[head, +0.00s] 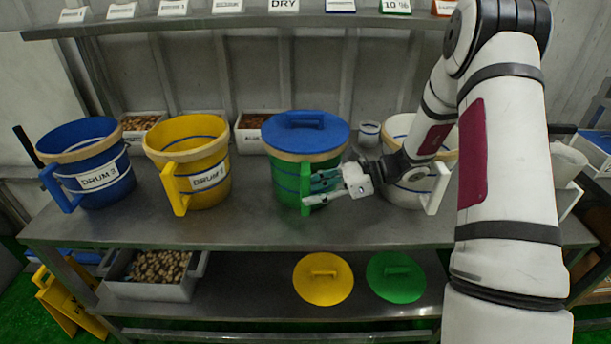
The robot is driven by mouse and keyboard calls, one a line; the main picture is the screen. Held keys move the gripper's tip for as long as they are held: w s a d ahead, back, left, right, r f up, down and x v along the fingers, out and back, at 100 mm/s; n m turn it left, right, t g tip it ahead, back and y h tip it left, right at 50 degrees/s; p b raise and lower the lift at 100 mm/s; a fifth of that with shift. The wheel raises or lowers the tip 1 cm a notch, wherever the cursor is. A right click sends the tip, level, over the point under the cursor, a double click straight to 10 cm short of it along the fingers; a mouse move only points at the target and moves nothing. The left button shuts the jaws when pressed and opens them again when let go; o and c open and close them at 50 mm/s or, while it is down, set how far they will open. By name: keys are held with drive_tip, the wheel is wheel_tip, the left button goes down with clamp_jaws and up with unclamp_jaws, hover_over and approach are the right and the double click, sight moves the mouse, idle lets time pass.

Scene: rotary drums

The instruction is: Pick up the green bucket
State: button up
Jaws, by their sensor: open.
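The green bucket (287,181) stands upright on the metal table, with a blue lid (305,133) on top and a green handle (305,186) on its front. My gripper (318,188) is open at the front right of the bucket, with its fingers pointing left at the handle. In this view the fingers overlap the handle and the bucket's right side. I cannot tell whether the handle is between the fingers or whether they touch it.
A blue bucket (95,170) and a yellow bucket (205,165) stand to the left. A white bucket (408,190) stands to the right, partly behind my arm. A yellow lid (323,279), a green lid (395,277) and a bin (150,287) lie on the lower shelf. The table front (240,225) is clear.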

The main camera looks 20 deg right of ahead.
drive_tip(key=shift+x, duration=1.05)
clamp_jaws()
drive_tip(key=shift+r, duration=0.1)
drive_tip(key=shift+r, duration=0.1)
